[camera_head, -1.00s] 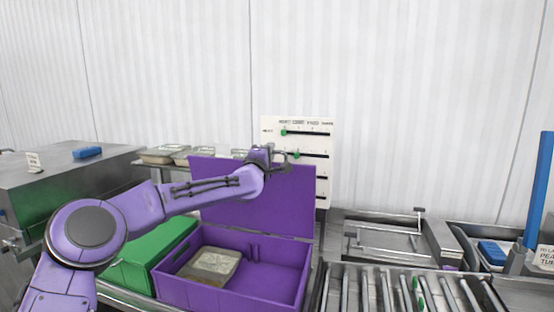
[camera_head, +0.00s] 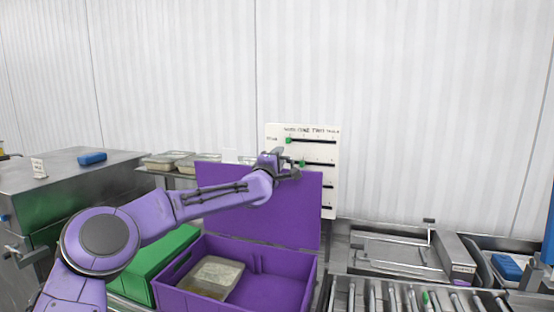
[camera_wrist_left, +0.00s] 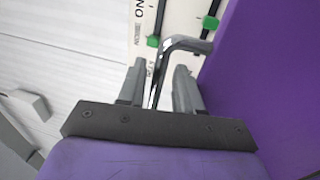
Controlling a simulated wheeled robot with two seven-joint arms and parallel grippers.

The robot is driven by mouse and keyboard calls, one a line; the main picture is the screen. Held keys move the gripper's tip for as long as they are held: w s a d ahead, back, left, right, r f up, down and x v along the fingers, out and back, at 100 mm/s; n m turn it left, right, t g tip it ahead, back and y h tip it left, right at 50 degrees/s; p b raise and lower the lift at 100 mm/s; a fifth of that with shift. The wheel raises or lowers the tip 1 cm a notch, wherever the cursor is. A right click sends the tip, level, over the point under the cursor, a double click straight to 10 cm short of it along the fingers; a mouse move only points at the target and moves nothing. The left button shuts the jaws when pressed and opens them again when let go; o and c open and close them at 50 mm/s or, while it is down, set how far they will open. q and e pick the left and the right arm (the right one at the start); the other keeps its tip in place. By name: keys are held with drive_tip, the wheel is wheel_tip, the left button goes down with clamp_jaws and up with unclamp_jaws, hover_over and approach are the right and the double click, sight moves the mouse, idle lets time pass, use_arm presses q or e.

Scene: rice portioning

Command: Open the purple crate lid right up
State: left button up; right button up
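The purple crate (camera_head: 232,291) stands open on the counter, with a tray of rice (camera_head: 214,275) inside at the left. Its purple lid (camera_head: 290,212) stands about upright along the back edge. My left gripper (camera_head: 280,163) is at the lid's top edge, and part of the lid is hidden behind my arm. In the left wrist view, the lid (camera_wrist_left: 270,80) fills the right side. My left gripper's fingers (camera_wrist_left: 160,88) are apart, with a bent grey metal bar (camera_wrist_left: 185,43) between and beyond them. I cannot tell whether they touch it. My right gripper is not in view.
A white board with green sliders (camera_head: 328,185) stands close behind the lid. A green crate (camera_head: 160,262) is beside the purple crate on the left. Filled trays (camera_head: 168,161) sit on a shelf behind. A roller conveyor (camera_head: 385,297) lies to the right.

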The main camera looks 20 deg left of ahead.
use_arm(q)
drive_tip(key=shift+s, duration=0.1)
drive_tip(key=b+v, duration=0.5)
drive_tip(key=v, duration=0.5)
drive_tip(key=shift+s, duration=0.15)
drive_tip(key=shift+f, duration=0.15)
